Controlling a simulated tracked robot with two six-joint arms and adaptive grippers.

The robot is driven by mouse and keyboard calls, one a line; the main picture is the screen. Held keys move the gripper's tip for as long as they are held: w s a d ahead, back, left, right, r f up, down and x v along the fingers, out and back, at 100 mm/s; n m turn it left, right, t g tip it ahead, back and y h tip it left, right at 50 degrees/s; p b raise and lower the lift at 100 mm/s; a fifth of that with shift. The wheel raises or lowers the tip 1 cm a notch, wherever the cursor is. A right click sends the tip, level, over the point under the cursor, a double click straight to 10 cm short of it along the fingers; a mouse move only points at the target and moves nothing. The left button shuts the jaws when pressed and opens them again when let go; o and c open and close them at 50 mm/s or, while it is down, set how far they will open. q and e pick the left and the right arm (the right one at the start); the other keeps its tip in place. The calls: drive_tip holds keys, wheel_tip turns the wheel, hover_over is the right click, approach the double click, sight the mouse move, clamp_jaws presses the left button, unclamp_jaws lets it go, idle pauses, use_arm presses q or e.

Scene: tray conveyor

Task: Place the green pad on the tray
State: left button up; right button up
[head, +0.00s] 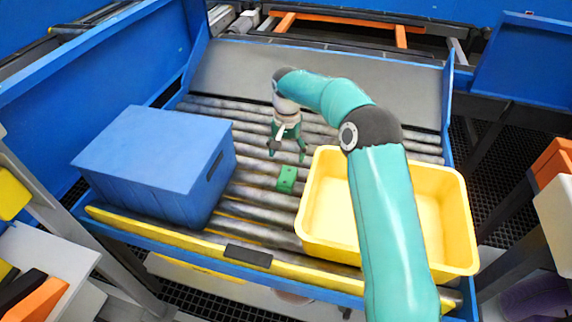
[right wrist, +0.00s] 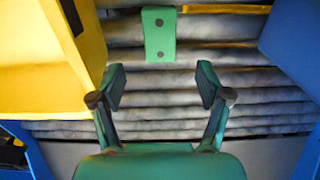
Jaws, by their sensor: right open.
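The green pad (head: 287,179) is a small green block lying on the conveyor rollers between the blue box and the yellow tray. It also shows at the top of the right wrist view (right wrist: 159,33), with dark spots on it. The yellow tray (head: 318,246) stands on the rollers to the right of the pad; its inside is partly hidden by my right arm. My right gripper (head: 287,153) is open and empty, a little behind the pad in the head view. Its spread fingers (right wrist: 160,85) are apart from the pad in the right wrist view. My left gripper is not in view.
A large blue box (head: 150,165) stands on the rollers to the left. The yellow front rail (head: 190,240) runs along the conveyor's near edge. Bare rollers (head: 250,190) lie between box and tray, with a grey panel (head: 320,80) behind.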

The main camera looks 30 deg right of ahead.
drive_tip(key=shift+o, duration=0.9)
drive_tip(key=shift+r, duration=0.55)
drive_tip(key=shift+o, duration=1.2)
drive_tip(key=shift+r, duration=0.2)
drive_tip(key=shift+o, duration=0.2)
drive_tip(key=shift+r+n, duration=0.1)
drive_tip(key=shift+n, duration=0.4)
wheel_tip(320, 180, up, 3)
drive_tip(key=n+p, duration=0.3)
drive_tip(key=n, duration=1.3)
drive_tip(key=n+p, duration=0.1)
drive_tip(key=p, duration=0.2)
hover_over(287, 176)
drive_tip(key=f, duration=0.9)
drive_tip(key=shift+s+f, duration=0.25)
drive_tip(key=shift+w+f+p, duration=0.15)
drive_tip(key=shift+f+p, duration=0.25)
drive_tip(key=shift+f, duration=0.95)
drive_tip(key=shift+w+f+p, duration=0.1)
drive_tip(key=shift+f+p, duration=0.3)
drive_tip(key=shift+f, duration=0.9)
